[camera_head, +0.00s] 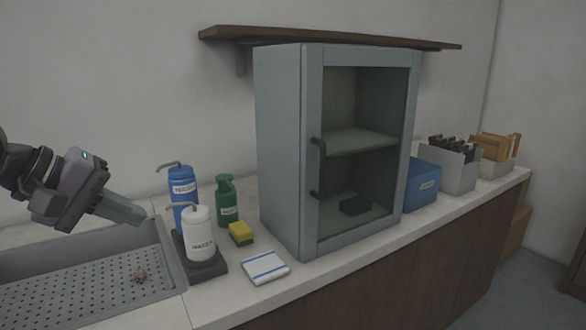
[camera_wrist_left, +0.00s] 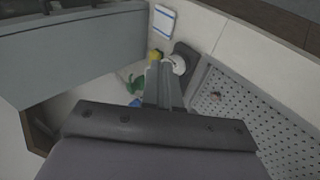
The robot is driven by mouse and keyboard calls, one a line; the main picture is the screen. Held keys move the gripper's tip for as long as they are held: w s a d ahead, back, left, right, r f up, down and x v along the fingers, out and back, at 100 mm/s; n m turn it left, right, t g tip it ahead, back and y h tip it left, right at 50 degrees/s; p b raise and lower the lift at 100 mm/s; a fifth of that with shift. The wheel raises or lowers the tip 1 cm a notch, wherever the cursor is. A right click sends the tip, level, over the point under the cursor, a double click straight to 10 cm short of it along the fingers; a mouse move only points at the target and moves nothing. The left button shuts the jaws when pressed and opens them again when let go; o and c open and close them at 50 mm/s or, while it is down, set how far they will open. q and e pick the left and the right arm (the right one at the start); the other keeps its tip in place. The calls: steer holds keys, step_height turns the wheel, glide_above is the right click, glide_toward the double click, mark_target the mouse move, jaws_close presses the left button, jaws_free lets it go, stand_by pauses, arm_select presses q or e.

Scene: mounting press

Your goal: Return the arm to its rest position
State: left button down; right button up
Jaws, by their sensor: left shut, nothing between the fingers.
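My left arm comes in from the left in the head view. Its gripper (camera_head: 122,210) is above the back of the sink, left of the blue bottle, shut and empty. In the left wrist view the shut fingers (camera_wrist_left: 163,80) point toward the bottles and partly cover them. The right gripper is in neither view.
A grey cabinet (camera_head: 280,150) with a closed glass door stands mid-counter. A blue bottle (camera_head: 183,187), white dispenser (camera_head: 199,235), green bottle (camera_head: 227,200), sponge (camera_head: 241,233) and folded cloth (camera_head: 265,267) sit between it and the perforated sink (camera_head: 85,285). A blue box (camera_head: 423,185) stands right.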

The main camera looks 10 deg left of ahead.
arm_select(q)
steer(key=s+d+f+n+g+h+p, duration=0.1)
steer(key=d+f+n+h, duration=0.2)
steer(key=d+n+h, duration=0.4)
steer(key=s+d+f+n+h+p, duration=0.1)
steer(key=d+f+n+h, duration=0.1)
steer(key=d+n+h, duration=0.45)
step_height(320, 180, down, 18)
steer(key=a+n+t+y+p, duration=0.1)
steer(key=n+t+y, duration=0.45)
steer(key=n, duration=1.15)
steer(key=a+n+t+y, duration=0.2)
steer(key=n+t+y, duration=0.4)
steer(key=n, duration=1.1)
steer(key=s+f+n+g+y, duration=0.5)
steer(key=s+f+n+g, duration=0.2)
steer(key=s+f+n, duration=0.7)
step_height(320, 180, down, 3)
steer(key=shift+s+f+g+p, duration=0.15)
steer(key=shift+f+g+p, duration=0.05)
steer(key=shift+g+p, duration=0.2)
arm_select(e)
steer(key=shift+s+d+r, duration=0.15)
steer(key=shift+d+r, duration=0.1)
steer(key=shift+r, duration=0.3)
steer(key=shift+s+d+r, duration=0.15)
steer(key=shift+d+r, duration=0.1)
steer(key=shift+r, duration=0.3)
